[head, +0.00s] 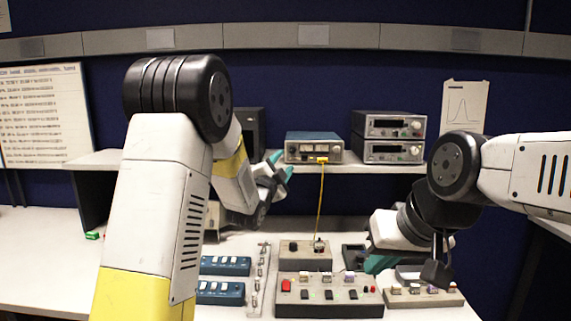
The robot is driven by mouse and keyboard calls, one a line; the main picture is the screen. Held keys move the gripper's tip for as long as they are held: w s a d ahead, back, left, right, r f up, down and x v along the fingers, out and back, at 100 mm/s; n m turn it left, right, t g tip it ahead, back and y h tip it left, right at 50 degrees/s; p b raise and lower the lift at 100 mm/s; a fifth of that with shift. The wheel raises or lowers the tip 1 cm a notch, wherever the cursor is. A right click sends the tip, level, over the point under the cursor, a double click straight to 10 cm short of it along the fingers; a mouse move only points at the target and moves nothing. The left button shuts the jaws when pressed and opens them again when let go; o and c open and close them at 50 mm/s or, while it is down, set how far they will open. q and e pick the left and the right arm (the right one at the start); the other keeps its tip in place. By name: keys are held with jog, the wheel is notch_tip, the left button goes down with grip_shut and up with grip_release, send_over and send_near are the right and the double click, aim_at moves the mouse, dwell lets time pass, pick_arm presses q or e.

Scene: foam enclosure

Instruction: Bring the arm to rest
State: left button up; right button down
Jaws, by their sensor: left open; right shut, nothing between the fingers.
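My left arm comes in from the left and reaches up and away from me. Its gripper (281,169), with teal fingertips, is open and empty, in front of the left side of the shelf instrument. My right arm comes in from the right edge and bends down to its gripper (374,264). That gripper is shut and holds nothing I can see. It is just above or beside the control boxes on the bench; the exact gap cannot be told, and its wrist hides part of it.
A teal instrument (314,147) with a yellow cable (321,210) and two stacked grey instruments (388,137) stand on the shelf. Below are a control panel with a red button (328,295), a smaller box (304,256) and blue switch boxes (225,265). The bench's left side (45,260) is mostly clear.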

pick_arm(q)
jog(key=shift+a, duration=0.1)
jog(key=s+a+r+n+g+y, duration=0.1)
jog(key=s+a+n+g+y, duration=0.2)
jog(key=s+a+n, duration=0.3)
jog(key=s+a+f+n+g, duration=0.1)
jog(key=s+f+n+g, duration=0.1)
jog(key=s, duration=0.9)
jog(key=s+a+f+n+g, duration=0.2)
jog(key=s+f+n+g, duration=0.1)
jog(key=s, duration=0.8)
jog(key=s+a+f+n+g+y, duration=0.1)
jog(key=s+n+g, duration=0.3)
jog(key=s, duration=0.7)
jog(key=shift+s+a+f+g, duration=0.4)
jog(key=shift+f+g, duration=0.25)
jog(key=shift+g, duration=0.05)
